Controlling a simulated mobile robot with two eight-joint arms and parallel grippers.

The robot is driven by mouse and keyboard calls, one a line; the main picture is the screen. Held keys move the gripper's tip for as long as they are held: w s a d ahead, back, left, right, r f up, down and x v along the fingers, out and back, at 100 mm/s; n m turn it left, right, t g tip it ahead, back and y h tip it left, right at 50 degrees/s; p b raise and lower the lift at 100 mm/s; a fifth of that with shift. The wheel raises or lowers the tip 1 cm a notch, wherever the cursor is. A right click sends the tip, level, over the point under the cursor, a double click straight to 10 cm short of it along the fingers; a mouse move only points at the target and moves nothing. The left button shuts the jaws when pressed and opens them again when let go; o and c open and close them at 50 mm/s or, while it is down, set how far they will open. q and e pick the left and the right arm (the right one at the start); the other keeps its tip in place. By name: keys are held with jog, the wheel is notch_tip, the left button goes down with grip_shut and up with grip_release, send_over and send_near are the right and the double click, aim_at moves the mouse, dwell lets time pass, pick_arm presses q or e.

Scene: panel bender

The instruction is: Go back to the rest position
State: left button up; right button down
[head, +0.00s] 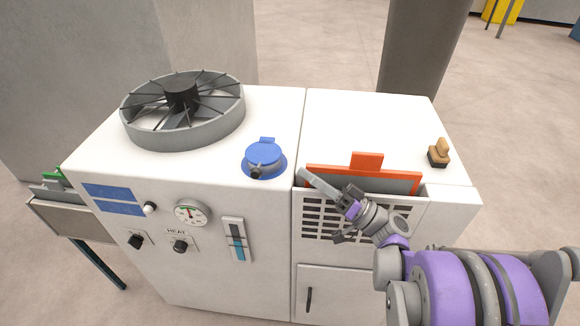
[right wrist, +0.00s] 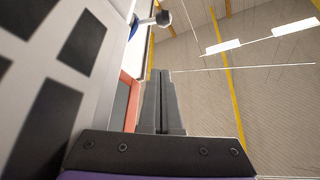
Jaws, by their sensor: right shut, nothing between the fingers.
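My right gripper (head: 306,176) reaches in from the lower right in the head view, its fingertips in front of the left end of the orange panel (head: 366,177). The panel stands in a slot at the front of the white machine (head: 350,120). In the right wrist view the two fingers (right wrist: 163,75) are together with nothing between them. A strip of the orange panel (right wrist: 131,90) shows just left of the fingers. Whether the fingers touch the panel cannot be told. My left gripper is not in view.
A large grey fan (head: 183,107) and a blue-capped filler (head: 264,157) are on the machine top. A stamp-like part with a wooden handle (head: 439,153) sits at the right. The front has a vent grille (head: 325,222), a gauge (head: 190,213) and knobs. A tray (head: 65,218) stands left.

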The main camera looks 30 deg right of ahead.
jog(key=shift+s+d+f, duration=0.1)
jog(key=shift+d, duration=0.1)
jog(key=s+a+f+g+h+p, duration=0.1)
jog(key=s+a+f+g+h, duration=0.1)
jog(key=a+f+g, duration=0.4)
jog(key=s+a+f+g+h, duration=0.2)
jog(key=a+f+g, duration=0.25)
jog(key=a, duration=0.45)
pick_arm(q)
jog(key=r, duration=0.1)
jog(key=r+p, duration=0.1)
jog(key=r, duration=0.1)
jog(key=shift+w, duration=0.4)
pick_arm(e)
jog(key=s+d+f+g+h, duration=0.2)
jog(key=s+d+f+h, duration=0.3)
jog(key=s+h, duration=0.5)
jog(key=shift+s+d+f, duration=0.15)
jog(key=shift+d+f, duration=0.15)
jog(key=shift+f, duration=0.45)
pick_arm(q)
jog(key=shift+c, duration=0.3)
